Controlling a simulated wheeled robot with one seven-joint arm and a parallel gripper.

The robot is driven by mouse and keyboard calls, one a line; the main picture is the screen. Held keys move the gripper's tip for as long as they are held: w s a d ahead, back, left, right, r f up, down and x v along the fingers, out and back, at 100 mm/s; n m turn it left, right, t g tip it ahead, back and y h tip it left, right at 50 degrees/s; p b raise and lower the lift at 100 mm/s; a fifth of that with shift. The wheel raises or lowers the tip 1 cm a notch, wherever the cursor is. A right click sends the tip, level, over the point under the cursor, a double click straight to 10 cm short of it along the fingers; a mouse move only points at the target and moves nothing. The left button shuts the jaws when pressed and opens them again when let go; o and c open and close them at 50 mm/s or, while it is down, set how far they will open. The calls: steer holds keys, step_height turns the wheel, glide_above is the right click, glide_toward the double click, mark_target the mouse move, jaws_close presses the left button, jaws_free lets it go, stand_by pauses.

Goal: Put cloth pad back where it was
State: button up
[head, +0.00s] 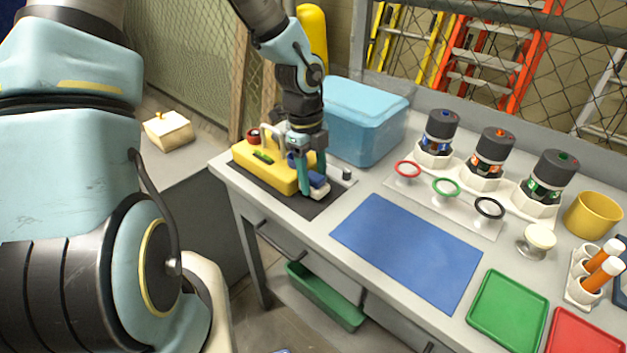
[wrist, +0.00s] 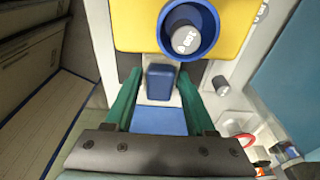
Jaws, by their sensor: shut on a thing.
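My gripper (head: 312,190) is at the right end of a yellow block (head: 270,172), over the dark mat. It points down and is shut on a small blue and white pad (head: 320,183), which looks like the cloth pad. In the wrist view the pad (wrist: 160,82) sits between the two green fingers (wrist: 157,100), just beside the yellow block (wrist: 131,30). A blue ring-shaped cup (wrist: 188,20) on the block holds a grey cylinder. I cannot tell whether the pad's underside touches the surface below.
The dark mat (head: 308,208) lies under the block. A blue bin (head: 365,125) stands behind to the right. A small grey cylinder (head: 346,174) stands right of my gripper. A clear blue mat (head: 408,248) lies further right, with colored rings and several dark-topped units behind it.

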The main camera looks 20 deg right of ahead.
steer(key=shift+f, duration=0.6)
steer(key=shift+f, duration=0.15)
steer(key=o, duration=1.1)
step_height(320, 180, up, 12)
steer(key=w, duration=0.1)
steer(key=shift+a+r+n+t+y, duration=0.1)
steer(key=shift+a+n+t, duration=0.4)
steer(key=shift+a+n, duration=4.05)
steer(key=shift+a+r+n+t+y, duration=0.1)
steer(key=shift+a+n+t, duration=0.4)
steer(key=shift+a+n, duration=4.05)
steer(key=shift+a+r+n+t+y, duration=0.1)
steer(key=shift+a+n+t, duration=0.4)
steer(key=shift+a+n, duration=4.05)
